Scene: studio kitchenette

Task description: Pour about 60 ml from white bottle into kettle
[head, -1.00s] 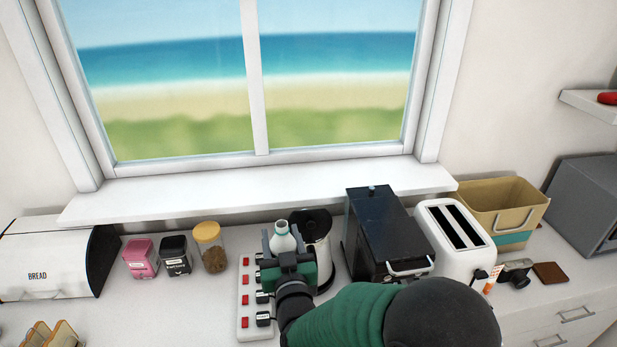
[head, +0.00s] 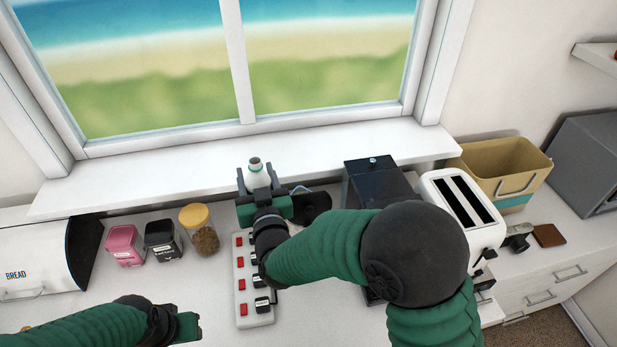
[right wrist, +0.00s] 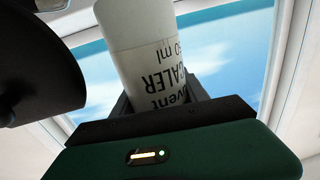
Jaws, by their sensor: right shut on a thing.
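The white bottle (head: 258,172) has a teal ring at its neck and an open-looking top. It stands about upright in my right gripper (head: 258,190), which is shut on it. In the right wrist view the bottle (right wrist: 145,50) shows upside-down lettering between the dark fingers. The black kettle (head: 312,204) is just right of the gripper, largely hidden by my right arm. A dark rounded shape at the left of the right wrist view may be the kettle. My left gripper (head: 190,326) is low at the left, empty; its jaw gap is unclear.
A white power strip (head: 242,290) with red switches lies below the right gripper. A dark coffee machine (head: 378,180) and a white toaster (head: 462,215) stand to the right. A pink tin (head: 124,245), a black tin (head: 163,241) and a yellow-lidded jar (head: 199,230) stand left.

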